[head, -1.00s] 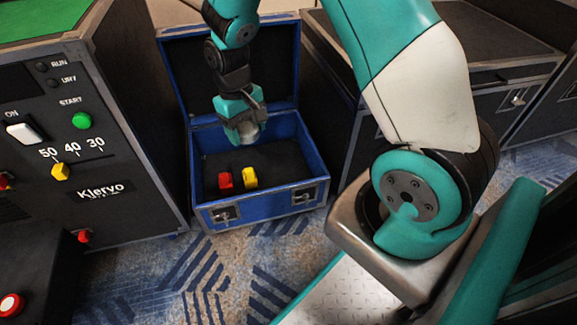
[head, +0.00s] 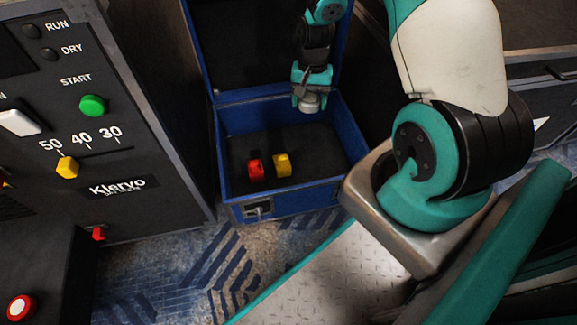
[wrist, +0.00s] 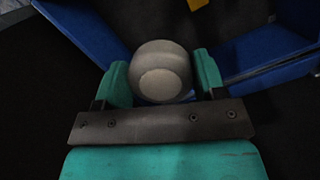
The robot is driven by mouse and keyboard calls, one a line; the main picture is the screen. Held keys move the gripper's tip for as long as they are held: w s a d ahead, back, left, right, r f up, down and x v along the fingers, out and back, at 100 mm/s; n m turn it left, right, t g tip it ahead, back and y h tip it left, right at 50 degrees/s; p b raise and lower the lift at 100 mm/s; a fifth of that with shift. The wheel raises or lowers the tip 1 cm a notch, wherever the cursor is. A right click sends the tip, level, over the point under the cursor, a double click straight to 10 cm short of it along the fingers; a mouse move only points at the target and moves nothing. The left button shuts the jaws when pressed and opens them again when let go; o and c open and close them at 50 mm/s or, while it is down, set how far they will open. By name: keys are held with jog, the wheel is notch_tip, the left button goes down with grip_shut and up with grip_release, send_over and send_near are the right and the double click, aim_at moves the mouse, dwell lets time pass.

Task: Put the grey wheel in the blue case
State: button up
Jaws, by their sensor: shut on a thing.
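The blue case (head: 293,207) stands open on the floor, its lid raised at the back and its inside dark. My gripper (head: 309,100) is over the back part of the case, pointing down. It is shut on the grey wheel (head: 309,105). In the wrist view the grey wheel (wrist: 161,72) sits between the two teal fingers of my gripper (wrist: 163,80). The wheel appears to be above the case floor; the exact height is hard to tell.
A red piece (head: 255,167) and a yellow piece (head: 282,165) lie inside the case towards the front. A dark control cabinet (head: 125,150) with a green start button (head: 92,105) stands close to the left. The back and right of the case floor look clear.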

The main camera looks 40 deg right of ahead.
jog(key=s+d+f+m+b, duration=0.2)
jog(key=s+d+f+m, duration=0.15)
jog(key=d+f, duration=0.2)
jog(key=m+b, duration=0.1)
jog(key=b, duration=0.7)
send_over(321, 162)
jog(key=f, duration=1.6)
jog(key=shift+w+d, duration=0.15)
jog(key=shift+d, duration=0.05)
jog(key=shift+f+b, duration=1.55)
jog(key=shift+f, duration=0.8)
jog(key=shift+r+y, duration=0.15)
jog(key=shift+y, duration=0.15)
jog(key=o, duration=1)
